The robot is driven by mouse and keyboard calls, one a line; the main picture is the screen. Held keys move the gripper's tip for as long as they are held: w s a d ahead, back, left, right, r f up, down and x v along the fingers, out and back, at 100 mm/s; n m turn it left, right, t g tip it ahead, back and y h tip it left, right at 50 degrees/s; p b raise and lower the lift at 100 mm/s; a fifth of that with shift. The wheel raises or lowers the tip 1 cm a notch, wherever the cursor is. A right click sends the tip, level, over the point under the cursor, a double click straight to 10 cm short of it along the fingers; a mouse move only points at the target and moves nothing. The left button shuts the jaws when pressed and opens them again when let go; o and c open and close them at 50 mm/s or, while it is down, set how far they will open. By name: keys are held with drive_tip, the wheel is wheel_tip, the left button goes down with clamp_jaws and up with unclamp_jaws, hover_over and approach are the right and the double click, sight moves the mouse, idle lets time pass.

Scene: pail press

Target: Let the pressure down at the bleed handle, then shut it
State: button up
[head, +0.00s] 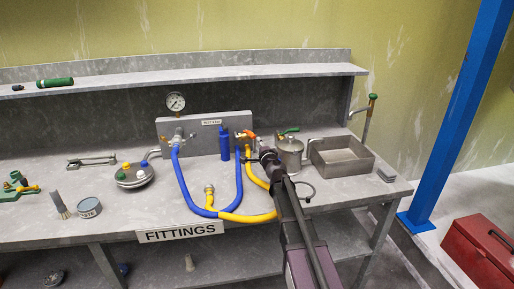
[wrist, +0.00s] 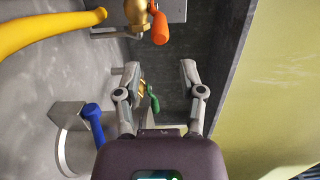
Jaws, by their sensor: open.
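A grey panel block (head: 205,135) with a small label stands at the back of the bench. A round pressure gauge (head: 175,101) rises from its left part; its reading is too small to tell. An orange handle (head: 250,133) sits on a brass fitting at the panel's right end; the handle also shows in the wrist view (wrist: 159,28). A green handle (head: 289,130) lies further right, and shows between my fingers in the wrist view (wrist: 154,103). No readable label marks the bleed handle. My gripper (wrist: 160,68) is open and empty, close to the orange handle but apart from it.
Blue (head: 184,190) and yellow (head: 250,217) hoses loop in front of the panel. A silver canister (head: 290,150) and an open grey tray (head: 343,157) stand right of my gripper. In the wrist view a blue lever (wrist: 92,120) is at lower left.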

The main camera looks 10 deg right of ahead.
sight(254, 137)
drive_tip(key=w, duration=0.5)
drive_tip(key=w+a, duration=0.1)
drive_tip(key=w, duration=0.1)
drive_tip(key=shift+w, duration=0.2)
drive_tip(key=c, duration=0.6)
